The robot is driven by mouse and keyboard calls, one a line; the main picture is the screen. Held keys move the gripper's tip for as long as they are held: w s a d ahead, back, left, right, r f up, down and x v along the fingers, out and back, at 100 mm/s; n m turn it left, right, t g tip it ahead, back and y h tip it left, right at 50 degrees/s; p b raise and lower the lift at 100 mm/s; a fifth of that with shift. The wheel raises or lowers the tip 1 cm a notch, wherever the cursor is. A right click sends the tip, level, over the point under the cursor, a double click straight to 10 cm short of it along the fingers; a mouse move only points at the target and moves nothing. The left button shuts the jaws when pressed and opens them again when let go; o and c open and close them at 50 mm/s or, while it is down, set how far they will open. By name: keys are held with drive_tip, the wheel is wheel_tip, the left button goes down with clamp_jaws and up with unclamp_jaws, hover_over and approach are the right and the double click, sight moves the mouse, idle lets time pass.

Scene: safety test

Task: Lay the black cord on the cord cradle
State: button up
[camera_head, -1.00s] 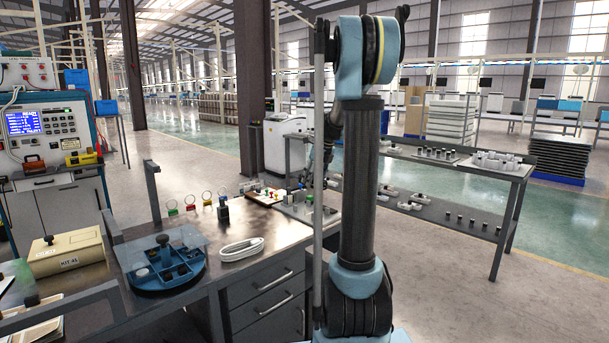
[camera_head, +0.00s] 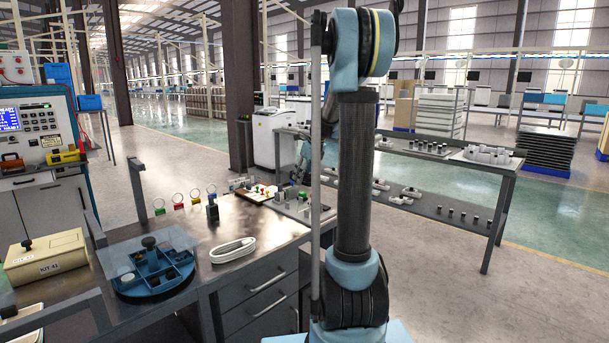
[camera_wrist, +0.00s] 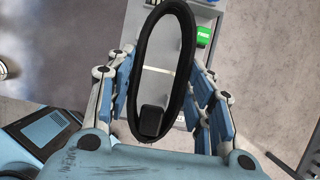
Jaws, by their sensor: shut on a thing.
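The black cord (camera_wrist: 183,25) is an upright, closed oval loop with a black block at its lower end in the wrist view. My gripper (camera_wrist: 165,70) has its blue-padded fingers on both sides of this loop and is shut on it. In the head view my arm's column hides most of the gripper and the cord. I cannot make out the cord cradle for certain. A white oval coil (camera_head: 233,250) lies on the bench near its front edge.
The bench (camera_head: 240,285) also holds a blue round organiser (camera_head: 152,272), a beige box (camera_head: 46,257), coloured ring tags (camera_head: 178,203) and a small-parts tray (camera_head: 305,207). A grey shelf table (camera_head: 450,165) stands behind on the right. Open floor (camera_head: 540,290) lies at right.

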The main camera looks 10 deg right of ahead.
drive_tip(key=shift+f, duration=6.05)
drive_tip(key=o, duration=1.2)
drive_tip(key=shift+r, duration=0.1)
